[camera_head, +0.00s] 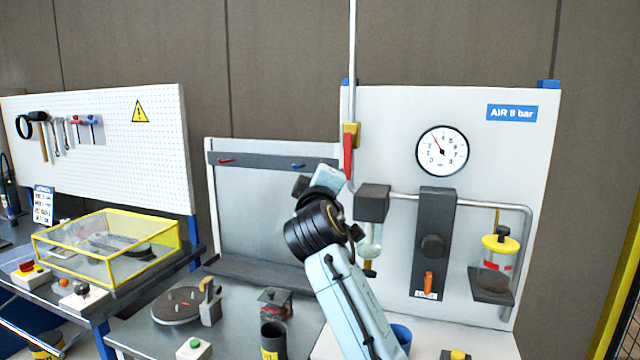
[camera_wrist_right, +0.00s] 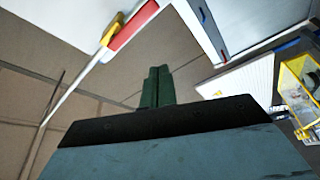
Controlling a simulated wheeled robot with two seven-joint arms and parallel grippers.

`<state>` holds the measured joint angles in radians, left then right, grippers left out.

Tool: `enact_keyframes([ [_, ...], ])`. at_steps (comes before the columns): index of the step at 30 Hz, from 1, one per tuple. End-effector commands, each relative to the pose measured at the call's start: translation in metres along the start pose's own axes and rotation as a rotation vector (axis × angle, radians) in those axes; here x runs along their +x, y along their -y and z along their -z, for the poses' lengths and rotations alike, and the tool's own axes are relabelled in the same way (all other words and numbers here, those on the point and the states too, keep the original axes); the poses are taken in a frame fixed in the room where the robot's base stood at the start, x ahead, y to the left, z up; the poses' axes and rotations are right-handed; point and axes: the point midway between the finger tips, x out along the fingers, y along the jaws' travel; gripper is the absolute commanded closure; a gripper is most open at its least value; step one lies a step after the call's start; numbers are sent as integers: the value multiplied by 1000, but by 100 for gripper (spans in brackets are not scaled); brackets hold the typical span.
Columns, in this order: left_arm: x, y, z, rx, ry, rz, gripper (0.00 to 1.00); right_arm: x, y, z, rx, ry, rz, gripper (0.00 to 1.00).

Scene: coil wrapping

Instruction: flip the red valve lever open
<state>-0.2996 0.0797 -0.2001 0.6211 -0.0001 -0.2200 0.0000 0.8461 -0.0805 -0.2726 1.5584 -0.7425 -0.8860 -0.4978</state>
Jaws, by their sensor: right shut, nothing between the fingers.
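The red valve lever (camera_head: 348,157) hangs down along the thin vertical pipe, below its yellow valve body (camera_head: 351,130), at the left edge of the white air panel. In the right wrist view the red lever (camera_wrist_right: 132,27) and yellow body (camera_wrist_right: 112,30) are at the upper left. My right gripper (camera_head: 328,177) is just below and left of the lever in the head view; its fingertips are hard to make out there. In the right wrist view its green fingers (camera_wrist_right: 157,87) are together and empty, apart from the lever. My left gripper is out of view.
A pressure gauge (camera_head: 442,151) and a dark block with an orange handle (camera_head: 428,284) are on the panel, right of my arm. A dark grey block (camera_head: 372,202) sits close beside my right wrist. A grey-backed bench (camera_head: 270,215) is at left. Plain wall shows above.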

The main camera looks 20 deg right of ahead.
Motion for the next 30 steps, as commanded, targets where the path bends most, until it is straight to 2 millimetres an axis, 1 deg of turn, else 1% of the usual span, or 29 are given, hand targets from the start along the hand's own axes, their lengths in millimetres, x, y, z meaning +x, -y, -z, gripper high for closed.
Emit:
enact_keyframes([
  [3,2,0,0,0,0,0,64,-10,-1,0,0,-1,0,100],
  [6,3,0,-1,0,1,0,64,-15,-2,0,1,0,0,100],
  [16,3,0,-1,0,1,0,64,-16,-3,0,0,0,0,100],
  [19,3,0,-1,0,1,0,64,-17,3,-4,6,6,12,100],
  [20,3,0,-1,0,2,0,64,-19,8,-8,12,12,23,100],
  [22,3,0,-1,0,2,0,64,-25,26,-24,39,35,65,100],
  [23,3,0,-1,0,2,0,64,-29,38,-33,56,49,90,100],
  [25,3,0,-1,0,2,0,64,-44,69,-61,106,93,164,100],
  [26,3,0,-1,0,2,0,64,-53,84,-75,132,117,202,100],
  [27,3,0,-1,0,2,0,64,-66,104,-94,167,150,253,100],
  [29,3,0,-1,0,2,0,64,-89,133,-121,218,203,329,100],
  [30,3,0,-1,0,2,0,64,-105,150,-138,251,240,378,100],
])
